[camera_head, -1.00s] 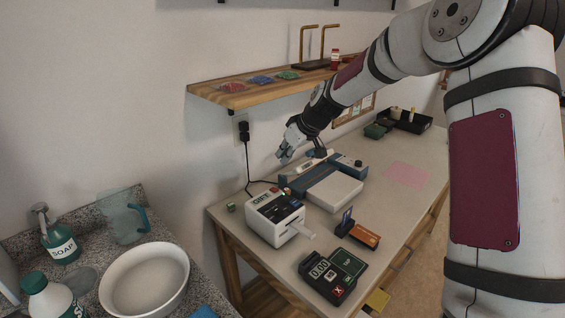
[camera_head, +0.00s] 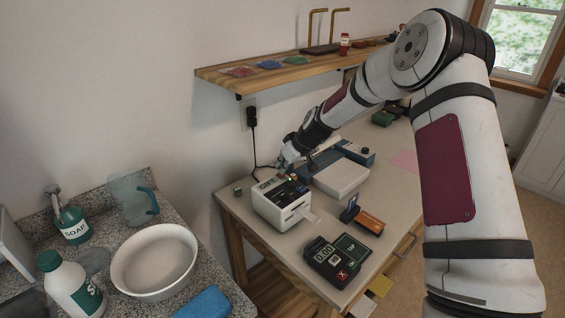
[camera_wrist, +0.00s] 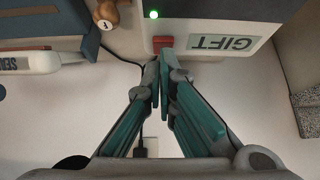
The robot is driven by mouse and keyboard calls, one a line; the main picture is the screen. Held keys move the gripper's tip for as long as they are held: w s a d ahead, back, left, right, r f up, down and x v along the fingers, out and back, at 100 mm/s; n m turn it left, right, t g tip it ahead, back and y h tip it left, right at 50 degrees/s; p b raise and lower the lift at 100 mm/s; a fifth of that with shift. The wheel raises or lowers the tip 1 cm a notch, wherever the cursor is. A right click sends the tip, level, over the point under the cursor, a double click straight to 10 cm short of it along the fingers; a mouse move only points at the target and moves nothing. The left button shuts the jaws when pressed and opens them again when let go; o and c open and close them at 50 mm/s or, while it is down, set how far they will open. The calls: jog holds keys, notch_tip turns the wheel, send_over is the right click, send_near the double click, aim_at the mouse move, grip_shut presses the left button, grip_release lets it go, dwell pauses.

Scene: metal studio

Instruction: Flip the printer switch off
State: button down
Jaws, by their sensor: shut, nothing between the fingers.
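The white printer (camera_head: 279,213) stands on the table, with a paper slip coming out of its front. In the wrist view the printer (camera_wrist: 262,12) shows upside-down GIFT lettering, a lit green light (camera_wrist: 153,14) and a small red switch (camera_wrist: 162,43). My gripper (camera_wrist: 163,68) is shut and empty, its fingertips just below the red switch in that view. I cannot tell whether they touch it. In the head view my gripper (camera_head: 284,170) is at the back of the printer's top, and the switch is hidden there.
A black cord (camera_head: 254,150) runs from the wall outlet down behind the printer. A wooden shelf (camera_head: 225,78) is above. A blue and white device (camera_head: 340,176) stands right of the printer.

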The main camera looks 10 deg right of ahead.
jog(key=shift+s+d+f+b, duration=0.35)
jog(key=shift+s+f, duration=0.1)
jog(key=shift+f, duration=0.15)
jog(key=shift+s, duration=0.25)
jog(key=shift+f, duration=0.1)
